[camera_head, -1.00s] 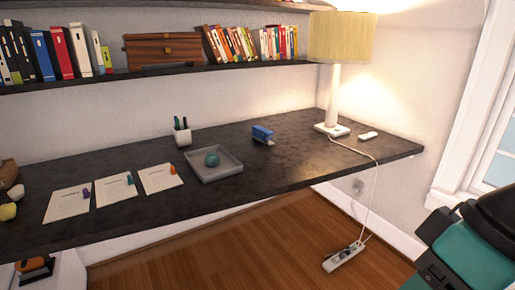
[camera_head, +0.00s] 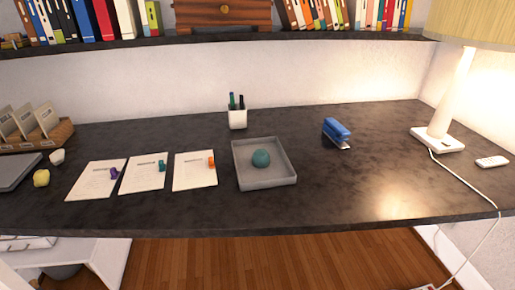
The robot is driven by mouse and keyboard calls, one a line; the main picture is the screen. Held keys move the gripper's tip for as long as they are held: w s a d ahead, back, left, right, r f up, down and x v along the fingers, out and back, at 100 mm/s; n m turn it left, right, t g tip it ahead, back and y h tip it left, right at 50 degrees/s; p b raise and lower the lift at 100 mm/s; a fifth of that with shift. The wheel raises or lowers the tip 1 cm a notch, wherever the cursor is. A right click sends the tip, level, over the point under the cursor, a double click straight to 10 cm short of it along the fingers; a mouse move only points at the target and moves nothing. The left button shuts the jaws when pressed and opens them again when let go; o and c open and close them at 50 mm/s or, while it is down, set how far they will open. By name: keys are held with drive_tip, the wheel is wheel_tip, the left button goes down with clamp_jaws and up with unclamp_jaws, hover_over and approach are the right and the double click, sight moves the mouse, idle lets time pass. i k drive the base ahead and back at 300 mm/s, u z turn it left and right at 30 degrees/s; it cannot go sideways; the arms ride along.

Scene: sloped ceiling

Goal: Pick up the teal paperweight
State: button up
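The teal paperweight (camera_head: 261,158) is a small round ball. It sits inside a shallow grey square tray (camera_head: 268,183) on the dark desk (camera_head: 340,205), near the middle of the view. The tray's low walls stand around it on all sides. My gripper is not in view.
Three paper sheets (camera_head: 143,178) with small coloured objects lie left of the tray. A white pen cup (camera_head: 237,119) stands behind it, and a blue stapler (camera_head: 337,131) is to its right. A lamp (camera_head: 445,105) stands far right. A bookshelf (camera_head: 200,40) overhangs the desk.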

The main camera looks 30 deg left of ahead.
sight(261, 158)
drive_tip(key=u, duration=0.55)
drive_tip(key=i, duration=0.95)
drive_tip(key=u, duration=1.05)
drive_tip(key=i, duration=0.35)
drive_tip(key=u, duration=0.2)
